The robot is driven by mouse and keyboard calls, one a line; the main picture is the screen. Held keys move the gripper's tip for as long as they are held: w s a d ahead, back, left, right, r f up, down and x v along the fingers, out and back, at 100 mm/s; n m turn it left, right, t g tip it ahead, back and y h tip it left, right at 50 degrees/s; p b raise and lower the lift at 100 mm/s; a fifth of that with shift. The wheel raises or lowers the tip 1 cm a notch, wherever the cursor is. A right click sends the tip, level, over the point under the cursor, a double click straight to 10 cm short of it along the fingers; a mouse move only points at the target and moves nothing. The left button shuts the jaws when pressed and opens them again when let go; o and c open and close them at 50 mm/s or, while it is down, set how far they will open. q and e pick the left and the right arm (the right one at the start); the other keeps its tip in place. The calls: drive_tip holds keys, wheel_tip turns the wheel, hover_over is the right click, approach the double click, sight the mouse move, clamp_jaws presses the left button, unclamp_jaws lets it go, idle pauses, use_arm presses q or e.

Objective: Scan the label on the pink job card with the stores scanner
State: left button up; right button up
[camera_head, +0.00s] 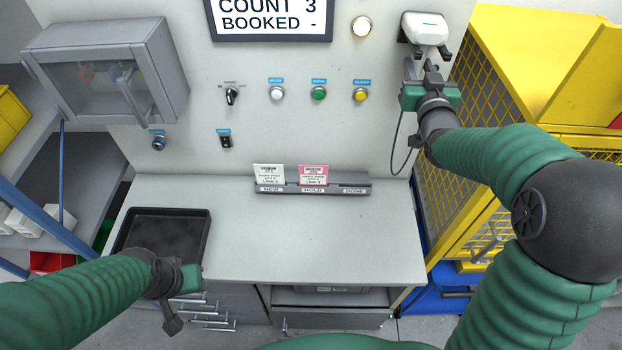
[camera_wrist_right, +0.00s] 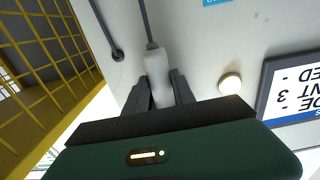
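The pink job card (camera_head: 313,174) stands in the rack's HOLD slot at the back of the bench, its printed label facing me. The white stores scanner (camera_head: 427,28) is at its dark wall holder, upper right. My right gripper (camera_head: 424,68) is just below it. In the right wrist view, the scanner's pale part (camera_wrist_right: 157,72) lies between the two dark fingers of this gripper (camera_wrist_right: 160,88), which are apart. I cannot tell whether they press on it. My left gripper (camera_head: 182,290) is low at the left, near the black tray's front edge; its finger gap is unclear.
A white card (camera_head: 268,174) stands in the NEW slot; the DONE slot (camera_head: 354,188) looks empty. A black tray (camera_head: 205,232) lies on the bench's left. The middle of the bench is clear. A yellow mesh cage (camera_head: 468,160) stands close on the right. The scanner's cable hangs down the panel.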

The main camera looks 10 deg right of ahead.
drive_tip(key=shift+d+f, duration=0.1)
drive_tip(key=shift+d, duration=0.2)
clamp_jaws()
drive_tip(key=shift+d, duration=0.2)
drive_tip(key=shift+a+r+p, duration=0.15)
drive_tip(key=shift+r+p, duration=0.15)
drive_tip(key=shift+r, duration=0.4)
use_arm(q)
drive_tip(key=shift+d+r, duration=0.3)
drive_tip(key=shift+r, duration=0.05)
use_arm(e)
drive_tip(key=shift+a, duration=0.1)
drive_tip(key=shift+s, duration=0.15)
use_arm(q)
drive_tip(key=shift+f+b, duration=0.75)
drive_tip(key=shift+b, duration=0.05)
use_arm(e)
drive_tip(key=v, duration=1.1)
drive_tip(key=shift+s, duration=0.35)
